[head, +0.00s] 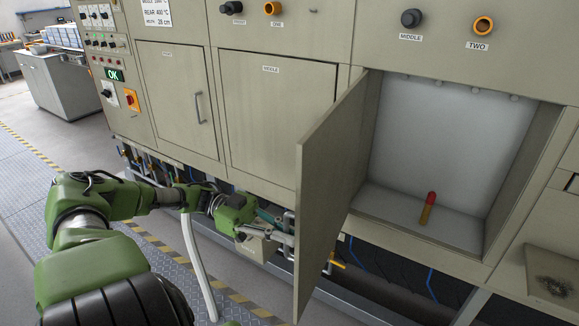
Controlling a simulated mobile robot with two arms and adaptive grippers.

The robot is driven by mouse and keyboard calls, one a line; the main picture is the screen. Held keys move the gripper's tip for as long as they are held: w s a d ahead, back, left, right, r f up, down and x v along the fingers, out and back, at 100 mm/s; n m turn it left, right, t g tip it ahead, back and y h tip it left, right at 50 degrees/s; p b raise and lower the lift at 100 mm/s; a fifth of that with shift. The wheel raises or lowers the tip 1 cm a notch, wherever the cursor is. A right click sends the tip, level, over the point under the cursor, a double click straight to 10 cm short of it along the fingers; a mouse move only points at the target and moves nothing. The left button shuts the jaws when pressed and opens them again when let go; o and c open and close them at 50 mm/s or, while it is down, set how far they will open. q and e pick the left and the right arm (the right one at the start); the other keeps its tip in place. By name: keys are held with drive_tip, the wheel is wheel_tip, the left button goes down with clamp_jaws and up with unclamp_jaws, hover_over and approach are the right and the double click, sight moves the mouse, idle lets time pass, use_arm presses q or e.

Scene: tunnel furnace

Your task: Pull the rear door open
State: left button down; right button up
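A closed cream door (183,100) with a vertical bar handle (199,108) is at the left of the furnace front; its label is too small to read surely. Right of it is a closed door labelled MIDDLE (272,110). A third door (332,185) stands swung out, showing a pale chamber (450,140) behind it. I cannot tell by its label which door this is. My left gripper (284,231) is low, beside the free edge of the swung-out door. Whether its fingers touch or hold anything there is unclear. My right gripper is not in view.
A red-tipped brass-coloured cylinder (427,211) stands upright on the chamber floor. Pipes and valves (332,262) run below the furnace. A white hose-like tube (196,265) hangs before the furnace. The control panel (108,60) is at upper left. Open floor (30,180) lies left.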

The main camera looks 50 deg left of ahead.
use_arm(q)
drive_tip(key=c, duration=2.2)
unclamp_jaws()
drive_tip(key=shift+o, duration=0.2)
drive_tip(key=v, duration=1.2)
drive_tip(key=shift+s, duration=0.1)
